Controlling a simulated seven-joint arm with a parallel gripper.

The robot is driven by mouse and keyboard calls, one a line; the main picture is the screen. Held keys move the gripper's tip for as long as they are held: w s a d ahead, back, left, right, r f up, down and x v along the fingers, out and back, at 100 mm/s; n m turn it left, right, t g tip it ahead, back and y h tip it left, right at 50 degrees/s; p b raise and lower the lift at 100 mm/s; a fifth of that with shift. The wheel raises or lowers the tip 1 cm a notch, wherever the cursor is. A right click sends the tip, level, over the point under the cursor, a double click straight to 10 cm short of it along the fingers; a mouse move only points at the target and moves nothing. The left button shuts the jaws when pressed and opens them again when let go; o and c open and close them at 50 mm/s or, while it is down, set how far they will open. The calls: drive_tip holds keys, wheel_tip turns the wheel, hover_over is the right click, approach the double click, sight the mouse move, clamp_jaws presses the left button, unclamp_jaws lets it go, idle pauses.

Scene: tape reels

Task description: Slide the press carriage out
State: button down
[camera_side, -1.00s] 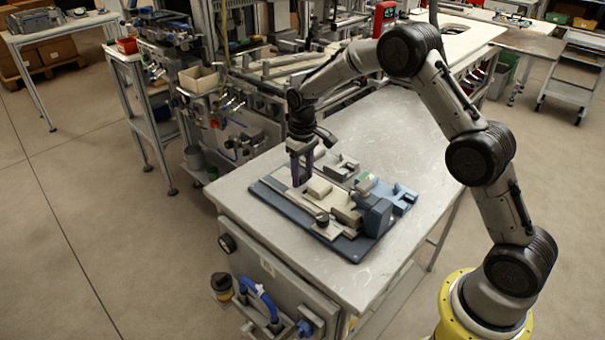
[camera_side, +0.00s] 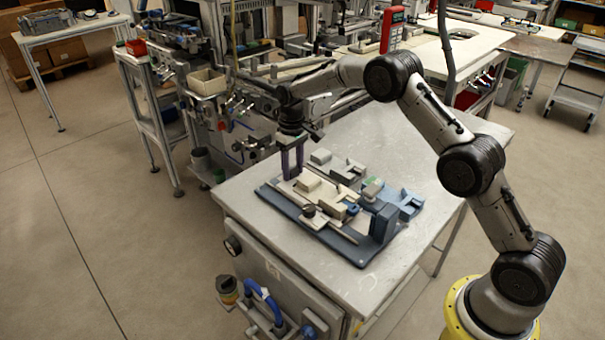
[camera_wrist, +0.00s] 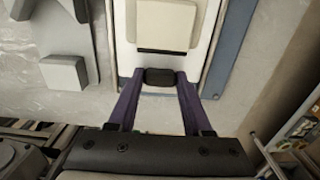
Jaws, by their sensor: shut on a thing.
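The press carriage (camera_side: 308,182) is a cream slide with a raised pad, lying along the dark blue base plate (camera_side: 338,250). Its pad also shows at the top of the wrist view (camera_wrist: 165,22). The blue press block (camera_side: 383,222) stands at the plate's near right end, and the carriage extends away from it. My gripper (camera_side: 292,176) points down at the carriage's far left end. In the wrist view, its purple fingers are shut on a small dark handle (camera_wrist: 160,77) at the carriage's end.
Grey fixture blocks (camera_side: 347,170) and a blue bracket (camera_side: 406,201) sit beside the plate on the grey table (camera_side: 400,150). A black knob (camera_side: 309,210) stands on the near side. A machine frame (camera_side: 235,140) rises beyond the table's far left edge.

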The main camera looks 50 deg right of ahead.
drive_tip(key=shift+w+r, duration=0.15)
drive_tip(key=shift+w, duration=0.65)
drive_tip(key=shift+c, duration=1.6)
unclamp_jaws()
wheel_tip(320, 180, up, 14)
drive_tip(key=shift+s, duration=0.1)
